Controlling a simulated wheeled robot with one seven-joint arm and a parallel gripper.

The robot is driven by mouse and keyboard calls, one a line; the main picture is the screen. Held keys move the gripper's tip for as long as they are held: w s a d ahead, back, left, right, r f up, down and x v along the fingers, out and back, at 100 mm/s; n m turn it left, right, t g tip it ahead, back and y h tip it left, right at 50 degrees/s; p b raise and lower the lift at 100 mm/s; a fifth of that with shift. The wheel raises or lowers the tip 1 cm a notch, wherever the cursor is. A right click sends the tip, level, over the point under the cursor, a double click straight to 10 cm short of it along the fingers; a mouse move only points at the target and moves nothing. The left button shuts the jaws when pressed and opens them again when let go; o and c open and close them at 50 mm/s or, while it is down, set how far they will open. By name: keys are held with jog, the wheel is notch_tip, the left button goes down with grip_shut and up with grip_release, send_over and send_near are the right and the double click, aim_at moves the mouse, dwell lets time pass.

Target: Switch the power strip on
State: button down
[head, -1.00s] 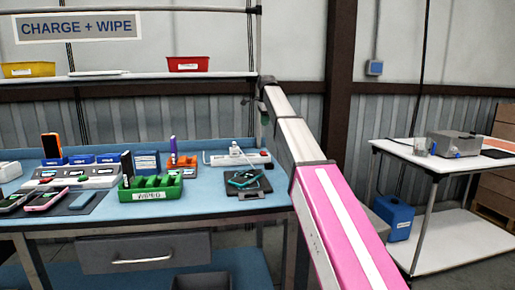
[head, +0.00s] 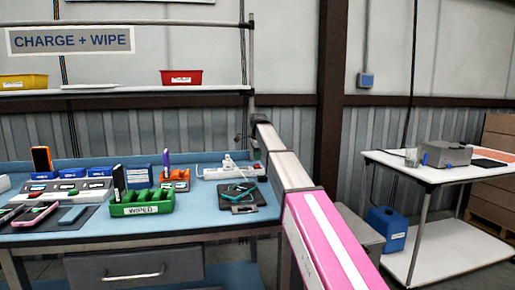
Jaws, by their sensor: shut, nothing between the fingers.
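The power strip (head: 211,173) is a white bar lying at the back right of the blue bench. A white plug with a cable stands in it, and a small red switch (head: 257,165) shows at its right end. I cannot tell the switch's position. My arm reaches in from the lower right. My gripper (head: 240,138) shows only as a small dark shape at the arm's far end, above the strip's right half in the picture. It is shut and empty, and looks apart from the strip. The arm hides part of the gripper.
A green rack (head: 142,208), an orange holder (head: 176,186) and several phones stand to the left. A shelf (head: 120,99) runs above. A white side table (head: 440,172) stands right.

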aim_at(257, 166)
jog(key=shift+w+f, duration=0.25)
jog(key=shift+f, duration=1)
